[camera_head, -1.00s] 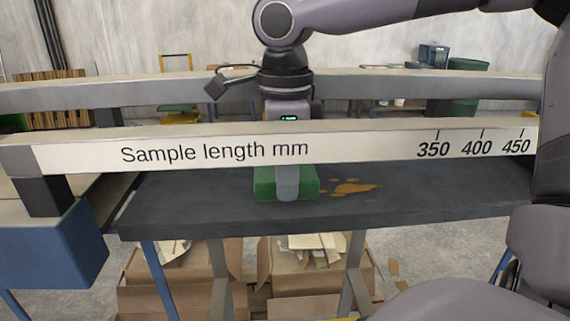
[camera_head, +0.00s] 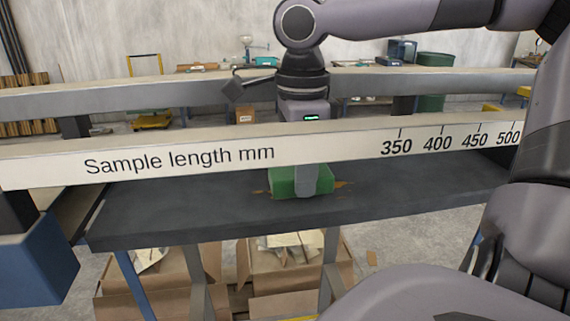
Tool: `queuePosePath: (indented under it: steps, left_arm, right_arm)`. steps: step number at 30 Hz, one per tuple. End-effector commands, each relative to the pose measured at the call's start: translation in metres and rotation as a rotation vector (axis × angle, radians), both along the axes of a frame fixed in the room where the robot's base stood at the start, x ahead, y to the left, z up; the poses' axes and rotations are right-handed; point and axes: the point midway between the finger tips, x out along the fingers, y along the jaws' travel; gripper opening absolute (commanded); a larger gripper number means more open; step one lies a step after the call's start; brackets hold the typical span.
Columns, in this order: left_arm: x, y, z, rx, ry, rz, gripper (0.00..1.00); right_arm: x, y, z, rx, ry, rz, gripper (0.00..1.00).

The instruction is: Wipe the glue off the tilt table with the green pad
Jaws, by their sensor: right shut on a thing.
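The green pad (camera_head: 286,183) rests on the dark tilt table (camera_head: 180,208), behind the front rail. My right gripper (camera_head: 306,183) is shut on the pad from above, with a grey finger showing in front of it. The rail hides the upper part of the gripper. Orange-brown glue (camera_head: 342,185) shows at the pad's right edge, and a small bit shows at its left edge. The pad covers the middle of the glue patch. My left gripper is not in view.
A front rail (camera_head: 330,143) marked "Sample length mm" and a rear rail (camera_head: 200,92) run across the table. A blue block (camera_head: 36,268) stands at the left. Cardboard boxes (camera_head: 300,270) with scraps stand below the table.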

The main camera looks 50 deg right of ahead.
Motion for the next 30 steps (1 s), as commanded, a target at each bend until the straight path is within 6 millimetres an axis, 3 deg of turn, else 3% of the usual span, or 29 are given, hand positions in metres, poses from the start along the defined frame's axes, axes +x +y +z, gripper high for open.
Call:
queuePosePath:
  steps: [30]
  left_arm:
    - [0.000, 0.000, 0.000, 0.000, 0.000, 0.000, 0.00]
  right_arm:
    - [-0.038, -0.045, -0.001, -0.001, -0.001, 0.000, 0.39]
